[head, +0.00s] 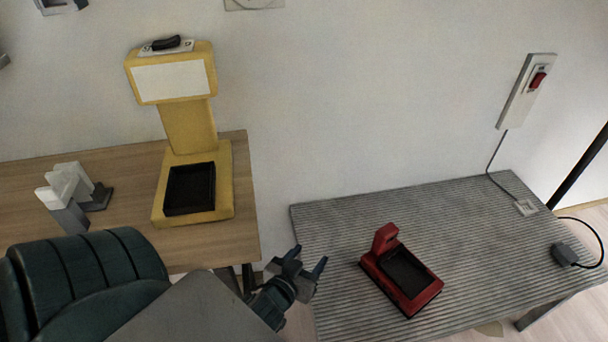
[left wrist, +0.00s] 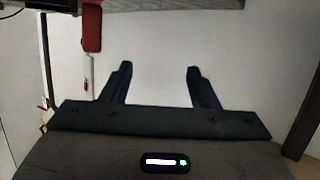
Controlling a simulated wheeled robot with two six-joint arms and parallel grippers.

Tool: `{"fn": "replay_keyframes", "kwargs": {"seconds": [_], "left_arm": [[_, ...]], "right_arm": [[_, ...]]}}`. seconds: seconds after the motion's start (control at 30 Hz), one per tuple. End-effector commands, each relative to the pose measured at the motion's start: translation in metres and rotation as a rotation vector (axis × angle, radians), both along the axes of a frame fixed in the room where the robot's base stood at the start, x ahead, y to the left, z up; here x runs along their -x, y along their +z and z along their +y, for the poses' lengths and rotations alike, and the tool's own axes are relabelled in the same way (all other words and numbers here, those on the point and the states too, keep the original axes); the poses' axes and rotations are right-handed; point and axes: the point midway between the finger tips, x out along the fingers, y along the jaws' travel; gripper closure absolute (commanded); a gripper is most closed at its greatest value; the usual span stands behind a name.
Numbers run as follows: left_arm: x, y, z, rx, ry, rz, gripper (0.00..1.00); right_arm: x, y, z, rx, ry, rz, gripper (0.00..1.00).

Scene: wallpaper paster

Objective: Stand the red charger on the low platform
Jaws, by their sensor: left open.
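The red charger (head: 384,239) has a short post and a flat base with a black tray. It rests base down on a grey ribbed platform (head: 480,220), which looks like the low platform, near its left front part. My left gripper (head: 309,260) is open and empty, to the left of the charger and apart from it, by the platform's left edge. Its spread fingers also show in the left wrist view (left wrist: 159,73), with nothing between them. A red shape (left wrist: 92,28) shows at the upper left there; I cannot tell what it is. My right gripper is out of view.
A yellow stand (head: 188,125) with a black tray is on the wooden table (head: 125,170) at left, with white and grey blocks (head: 68,185) beside it. A red-switched wall panel (head: 527,92) and a cable with a dark plug (head: 566,254) are at right. The platform's middle is clear.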

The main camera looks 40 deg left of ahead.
Motion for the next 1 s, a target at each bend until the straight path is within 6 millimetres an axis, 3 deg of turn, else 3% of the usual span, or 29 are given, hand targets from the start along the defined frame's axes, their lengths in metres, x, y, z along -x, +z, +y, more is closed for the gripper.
{"fn": "replay_keyframes", "kwargs": {"seconds": [0.2,0.37,1.0], "left_arm": [[0.063,-0.020,-0.034,0.072,-0.134,0.337,0.46],[0.089,-0.022,-0.058,0.099,-0.263,0.451,0.46],[0.095,-0.022,-0.065,0.105,-0.300,0.475,0.46]], "right_arm": [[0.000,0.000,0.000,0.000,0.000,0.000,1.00],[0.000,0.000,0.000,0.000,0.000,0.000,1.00],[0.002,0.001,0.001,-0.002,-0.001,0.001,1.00]]}}
